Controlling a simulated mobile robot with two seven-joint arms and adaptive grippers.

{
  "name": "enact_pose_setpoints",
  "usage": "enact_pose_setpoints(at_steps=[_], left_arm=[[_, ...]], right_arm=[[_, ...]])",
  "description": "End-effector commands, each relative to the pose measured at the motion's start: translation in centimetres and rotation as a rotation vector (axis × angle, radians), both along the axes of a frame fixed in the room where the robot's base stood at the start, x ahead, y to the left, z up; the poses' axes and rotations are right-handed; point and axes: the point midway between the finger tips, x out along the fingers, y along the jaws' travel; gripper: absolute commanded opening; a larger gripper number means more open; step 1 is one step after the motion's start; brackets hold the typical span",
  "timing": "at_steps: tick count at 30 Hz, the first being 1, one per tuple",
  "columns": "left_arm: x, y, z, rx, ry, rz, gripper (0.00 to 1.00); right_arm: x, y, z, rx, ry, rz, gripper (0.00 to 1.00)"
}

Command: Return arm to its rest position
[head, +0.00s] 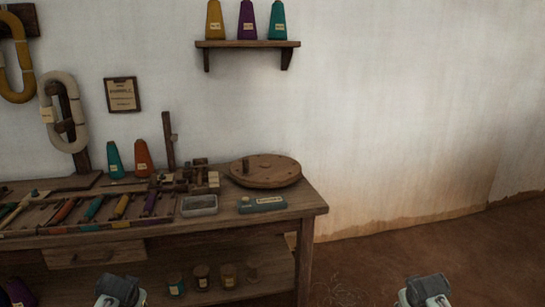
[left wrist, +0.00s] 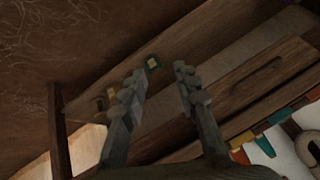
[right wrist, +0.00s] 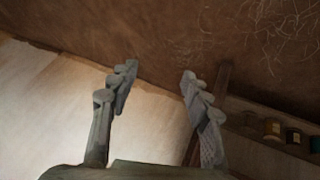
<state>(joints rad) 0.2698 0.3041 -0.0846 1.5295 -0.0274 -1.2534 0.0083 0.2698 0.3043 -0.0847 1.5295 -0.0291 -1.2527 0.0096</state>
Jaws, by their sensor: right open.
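My left gripper (left wrist: 160,85) shows in the left wrist view with its two fingers apart and nothing between them that it holds. The workbench and its lower shelf lie beyond it. My right gripper (right wrist: 158,80) shows in the right wrist view, open and empty, with the brown floor and pale wall beyond it. In the head view only parts of my two arms show at the bottom edge, the left in front of the bench and the right over the floor. The fingertips are not visible there.
The wooden workbench (head: 265,218) holds a round wooden disc (head: 265,172), a metal tray (head: 199,206), a teal box (head: 262,204) and several shuttles. Several jars stand on its lower shelf. A wall shelf (head: 247,43) carries 3 cones. The floor (head: 430,245) at right is clear.

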Motion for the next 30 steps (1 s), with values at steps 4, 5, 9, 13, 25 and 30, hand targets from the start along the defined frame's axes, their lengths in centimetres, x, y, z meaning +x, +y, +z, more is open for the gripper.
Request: enact_pose_setpoints(at_steps=[4,5,9,13,25,30], left_arm=[[-7.7,-3.2,-5.6,-0.039,0.079,-0.032,0.30],[-9.6,-3.9,-6.6,-0.049,0.095,-0.037,0.30],[-18.7,-6.8,-10.1,-0.096,0.174,-0.055,0.30],[-25.7,-8.7,-11.5,-0.133,0.231,-0.059,0.30],[-31.4,-10.0,-11.8,-0.162,0.279,-0.056,0.30],[-31.4,-10.0,-11.9,-0.162,0.279,-0.056,0.30]], right_arm=[[-7.8,3.2,-5.6,0.039,0.080,0.032,0.48],[-9.6,3.9,-6.6,0.049,0.097,0.038,0.48],[-18.7,6.8,-10.1,0.098,0.174,0.056,0.48],[-25.7,8.7,-11.6,0.133,0.233,0.060,0.48],[-31.4,10.1,-11.9,0.164,0.280,0.057,0.48],[-31.4,10.0,-11.9,0.164,0.280,0.057,0.48]])
